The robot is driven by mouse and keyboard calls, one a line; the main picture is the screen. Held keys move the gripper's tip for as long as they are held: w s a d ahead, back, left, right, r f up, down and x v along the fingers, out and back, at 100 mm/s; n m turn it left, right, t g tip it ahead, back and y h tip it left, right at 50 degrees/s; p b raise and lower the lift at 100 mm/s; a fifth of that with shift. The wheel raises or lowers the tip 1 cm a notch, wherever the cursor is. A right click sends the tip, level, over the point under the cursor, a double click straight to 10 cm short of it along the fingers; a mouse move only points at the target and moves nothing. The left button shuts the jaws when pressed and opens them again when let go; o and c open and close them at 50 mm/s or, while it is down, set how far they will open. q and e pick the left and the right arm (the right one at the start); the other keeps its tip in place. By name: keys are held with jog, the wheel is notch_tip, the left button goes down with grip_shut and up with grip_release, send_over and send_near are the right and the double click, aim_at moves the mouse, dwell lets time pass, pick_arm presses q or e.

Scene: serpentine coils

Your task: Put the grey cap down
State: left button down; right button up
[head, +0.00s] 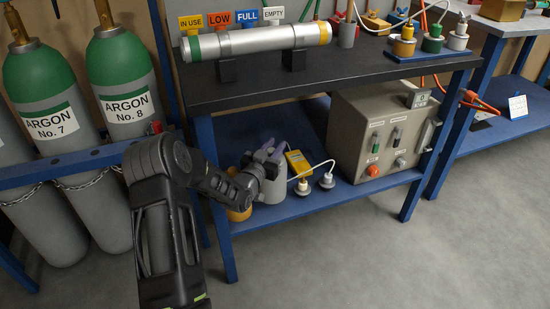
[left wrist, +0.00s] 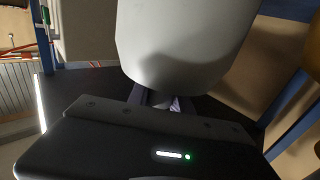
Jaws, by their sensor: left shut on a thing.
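The grey cap (head: 271,181) is a plain light grey, rounded cylinder over the left part of the blue lower shelf of the bench. In the left wrist view the cap (left wrist: 185,45) is large and pale, right in front of my fingers. My left gripper (head: 272,152) reaches in under the black bench top and is shut on the cap. In the left wrist view the fingertips (left wrist: 160,101) are partly hidden by the cap. I cannot tell whether the cap's base touches the shelf. My right gripper is not in view.
An orange-yellow cap (head: 238,208) stands left of the grey cap, partly hidden by my arm. A yellow meter (head: 298,164) and white cabled fittings (head: 327,181) are close on the right, before a beige control box (head: 380,135). The blue shelf (head: 290,213) has a bare front strip.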

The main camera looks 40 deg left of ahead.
pick_arm(q)
jog(key=shift+r, duration=0.1)
jog(key=shift+f+b, duration=0.65)
jog(key=shift+f, duration=1.25)
jog(key=shift+f, duration=0.2)
jog(key=c, duration=1.2)
grip_release()
jog(key=shift+o, duration=0.2)
jog(key=shift+r, duration=0.1)
